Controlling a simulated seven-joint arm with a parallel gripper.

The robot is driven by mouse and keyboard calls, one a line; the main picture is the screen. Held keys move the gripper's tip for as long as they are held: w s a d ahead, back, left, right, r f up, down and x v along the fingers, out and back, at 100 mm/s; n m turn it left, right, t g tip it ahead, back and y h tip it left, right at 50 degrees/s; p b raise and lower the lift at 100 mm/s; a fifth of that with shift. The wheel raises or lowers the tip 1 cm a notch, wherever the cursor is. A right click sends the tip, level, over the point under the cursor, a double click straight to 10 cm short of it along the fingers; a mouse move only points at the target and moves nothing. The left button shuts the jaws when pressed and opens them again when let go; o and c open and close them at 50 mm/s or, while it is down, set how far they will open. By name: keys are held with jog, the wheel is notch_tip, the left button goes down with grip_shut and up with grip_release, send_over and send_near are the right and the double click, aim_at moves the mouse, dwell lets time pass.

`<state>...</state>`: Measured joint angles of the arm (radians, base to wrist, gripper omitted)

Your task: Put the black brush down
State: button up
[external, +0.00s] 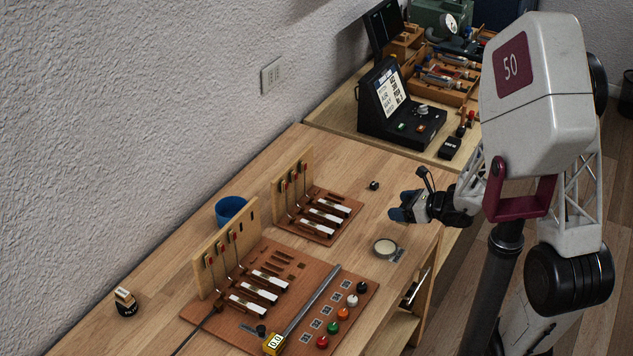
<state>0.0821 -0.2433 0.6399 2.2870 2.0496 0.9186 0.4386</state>
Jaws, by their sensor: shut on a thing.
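My gripper (401,214), with blue fingertips, is at the right of the wooden bench, above its right-hand edge area and behind the round tin. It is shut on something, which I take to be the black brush. The brush is small and mostly hidden at this distance. A thin dark piece (424,173) sticks up above the gripper; I cannot tell whether it is part of the brush or of my gripper. The bench top (345,262) lies below, with the gripper apparently a little above it.
A round tin (385,247) stands near the gripper. A small black block (374,185) lies behind it. Two piano-action models (318,214) (252,290), a blue cup (230,209) and a black console (392,105) stand around. Bare wood shows between the rear model and the gripper.

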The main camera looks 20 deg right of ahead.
jog(key=shift+w, duration=0.45)
jog(key=shift+f, duration=0.1)
jog(key=shift+f, duration=1.7)
jog(key=shift+f, duration=0.15)
jog(key=o, duration=0.9)
jog(key=shift+r, duration=0.2)
jog(key=shift+v, duration=6)
